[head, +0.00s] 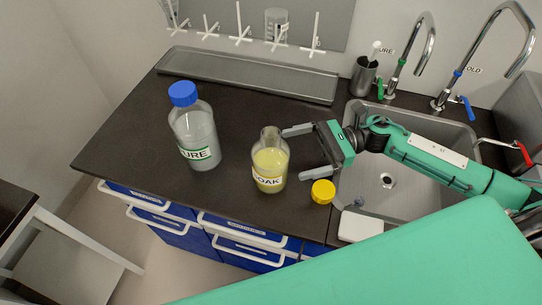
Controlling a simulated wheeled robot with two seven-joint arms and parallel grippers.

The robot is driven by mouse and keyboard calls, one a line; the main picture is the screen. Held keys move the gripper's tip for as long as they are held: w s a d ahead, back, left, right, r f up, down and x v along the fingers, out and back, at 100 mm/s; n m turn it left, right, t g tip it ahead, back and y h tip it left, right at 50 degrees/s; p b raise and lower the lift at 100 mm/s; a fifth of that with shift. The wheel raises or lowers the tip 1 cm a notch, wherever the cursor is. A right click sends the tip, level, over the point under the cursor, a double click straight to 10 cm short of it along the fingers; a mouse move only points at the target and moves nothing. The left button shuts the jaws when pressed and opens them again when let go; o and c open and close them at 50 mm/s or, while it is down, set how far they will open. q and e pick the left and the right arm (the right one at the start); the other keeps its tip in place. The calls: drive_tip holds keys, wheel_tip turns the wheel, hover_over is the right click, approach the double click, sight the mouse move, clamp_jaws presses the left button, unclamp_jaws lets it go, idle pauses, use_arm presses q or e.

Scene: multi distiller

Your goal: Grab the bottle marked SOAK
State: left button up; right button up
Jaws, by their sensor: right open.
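The bottle marked SOAK (269,164) stands upright and uncapped on the dark counter, with yellow liquid inside. Only "OAK" shows clearly on its label. My right gripper (294,152) is open just right of this bottle, with its fingers pointing left toward it. One fingertip is close to the bottle's neck and shoulder; I cannot tell if it touches. A yellow cap (323,191) lies on the counter right of the bottle, below the gripper. My left gripper is not in view.
A blue-capped bottle labelled "URE" (195,133) stands to the left. A grey tray (250,75) lies along the back under a peg rack. A sink (405,185) with faucets is at right. A white block (360,226) sits at the front edge. The counter's left part is clear.

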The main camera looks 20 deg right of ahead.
sight(271, 158)
drive_tip(key=shift+w+a, duration=0.1)
drive_tip(key=shift+a, duration=0.75)
drive_tip(key=a+p, duration=0.2)
drive_tip(key=a, duration=0.3)
drive_tip(key=shift+a, duration=0.1)
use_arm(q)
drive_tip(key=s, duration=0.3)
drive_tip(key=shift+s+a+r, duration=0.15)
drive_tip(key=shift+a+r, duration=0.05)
use_arm(e)
drive_tip(key=shift+a, duration=0.25)
drive_tip(key=shift+c, duration=0.4)
drive_tip(key=c, duration=1.5)
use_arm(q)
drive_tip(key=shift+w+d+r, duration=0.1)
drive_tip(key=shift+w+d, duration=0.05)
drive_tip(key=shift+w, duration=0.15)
